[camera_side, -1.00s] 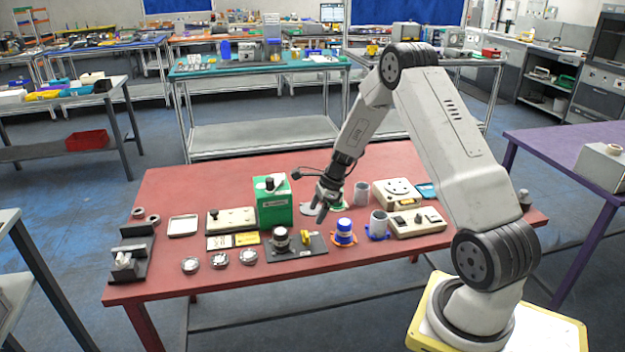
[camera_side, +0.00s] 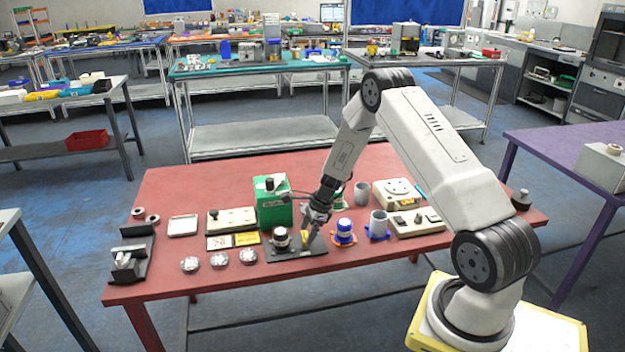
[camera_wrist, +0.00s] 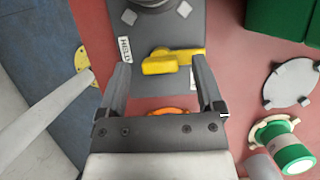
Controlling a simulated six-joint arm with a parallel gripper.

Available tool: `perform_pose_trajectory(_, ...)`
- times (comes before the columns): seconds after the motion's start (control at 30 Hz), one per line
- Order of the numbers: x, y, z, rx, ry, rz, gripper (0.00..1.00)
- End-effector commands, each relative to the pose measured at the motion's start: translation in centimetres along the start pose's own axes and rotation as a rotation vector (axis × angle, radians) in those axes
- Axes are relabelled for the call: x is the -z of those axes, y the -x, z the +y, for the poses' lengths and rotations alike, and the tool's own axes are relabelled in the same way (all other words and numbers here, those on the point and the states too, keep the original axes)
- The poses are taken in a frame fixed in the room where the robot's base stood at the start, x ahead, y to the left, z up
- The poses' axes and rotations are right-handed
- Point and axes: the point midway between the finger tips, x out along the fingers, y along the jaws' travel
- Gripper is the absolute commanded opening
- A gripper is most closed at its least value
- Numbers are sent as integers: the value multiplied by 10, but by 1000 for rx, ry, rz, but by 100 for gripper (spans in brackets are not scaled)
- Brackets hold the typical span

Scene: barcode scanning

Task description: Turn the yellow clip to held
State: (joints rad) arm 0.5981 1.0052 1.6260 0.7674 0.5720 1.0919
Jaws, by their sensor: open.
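The yellow clip (camera_wrist: 172,61) lies across a dark grey plate (camera_wrist: 165,20) in the wrist view. A white label (camera_wrist: 125,50), which seems to read HELD, is on the plate left of the clip. My gripper (camera_wrist: 160,66) is open, with one finger on each side of the clip; I see no clear contact. In the side view, my gripper (camera_side: 310,242) points down over the right part of the plate (camera_side: 283,258) and mostly hides the clip. A dark round knob-like part (camera_side: 281,238) stands on the plate left of my gripper.
A blue-capped jar (camera_side: 344,231) on an orange base stands close to the right of my gripper. A green box (camera_side: 273,203) stands behind. Several round metal parts (camera_side: 219,260) lie left of the plate. The red table's front strip is clear.

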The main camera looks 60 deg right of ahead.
Motion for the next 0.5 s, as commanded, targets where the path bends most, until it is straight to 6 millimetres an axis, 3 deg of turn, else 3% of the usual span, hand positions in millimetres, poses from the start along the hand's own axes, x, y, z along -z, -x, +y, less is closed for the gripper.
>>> perform_pose_trajectory(0.4,0,-6,0,1,1,1,85)
perform_pose_trajectory(0.5,0,-5,0,1,1,0,54)
